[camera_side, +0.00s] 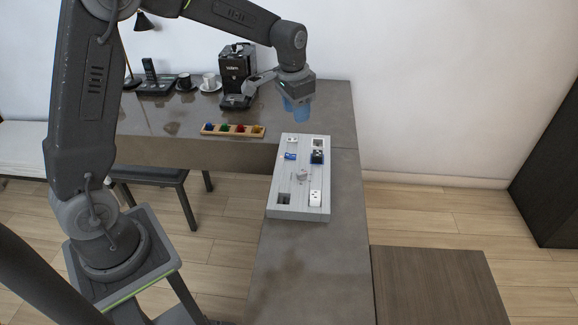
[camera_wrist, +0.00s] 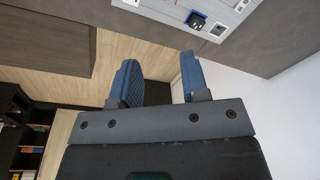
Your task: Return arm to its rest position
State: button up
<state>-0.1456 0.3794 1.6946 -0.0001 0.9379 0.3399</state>
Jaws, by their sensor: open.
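My gripper (camera_side: 297,108) has blue fingers and hangs above the far end of the grey board, near the back edge of the counter. In the wrist view the two blue fingers of my gripper (camera_wrist: 158,85) stand apart with nothing between them. The grey board (camera_side: 283,190) lies on the counter and carries white sockets, a blue piece (camera_side: 290,156) and a dark blue block (camera_side: 317,157). Part of the board (camera_wrist: 172,8) also shows at the top of the wrist view.
A wooden tray (camera_side: 205,131) with several coloured pieces lies left of the board. A black coffee machine (camera_side: 236,68), cups and a phone (camera_side: 150,72) stand behind it. A chair (camera_side: 150,176) is under the counter. The near counter (camera_side: 300,262) is clear.

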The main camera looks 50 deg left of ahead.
jog(key=s+d+r+n+t, duration=0.15)
jog(key=s+d+r, duration=0.25)
jog(key=s+r, duration=0.65)
jog(key=s+d+f+t, duration=0.2)
jog(key=s, duration=1.3)
jog(key=shift+s+d+n+t, duration=0.25)
jog(key=shift+d+n+t, duration=0.1)
jog(key=shift+d, duration=0.05)
